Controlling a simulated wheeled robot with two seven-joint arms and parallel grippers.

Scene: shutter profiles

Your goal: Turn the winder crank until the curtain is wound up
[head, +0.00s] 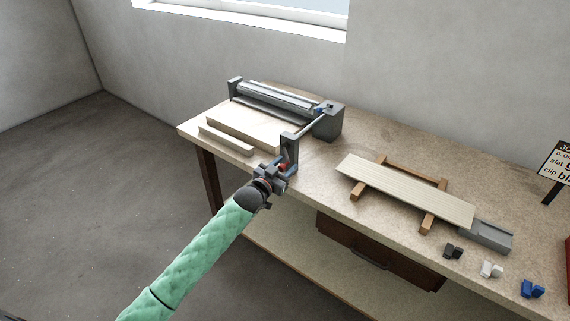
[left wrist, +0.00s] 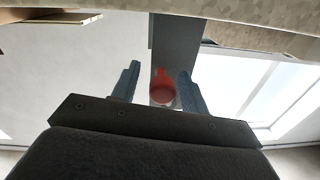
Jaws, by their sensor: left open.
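The winder (head: 270,97) stands at the far left of the bench, a grey roller between end brackets with a grey box (head: 329,122) at its right end. A thin shaft runs from the box to the grey crank arm (head: 290,147) near the bench's front edge. The crank's red knob (head: 284,168) is at the arm's lower end. My left gripper (head: 277,170) is open at the knob. In the left wrist view the red knob (left wrist: 162,92) appears between the two spread fingers, with a gap on each side. My right gripper is not in view.
Pale boards (head: 243,132) lie in front of the roller. A long slat (head: 405,188) rests on a wooden frame (head: 428,218) to the right, its end at a grey block (head: 487,236). Dark, white and blue clips (head: 532,289) lie at the front right. A sign (head: 556,163) stands at the right.

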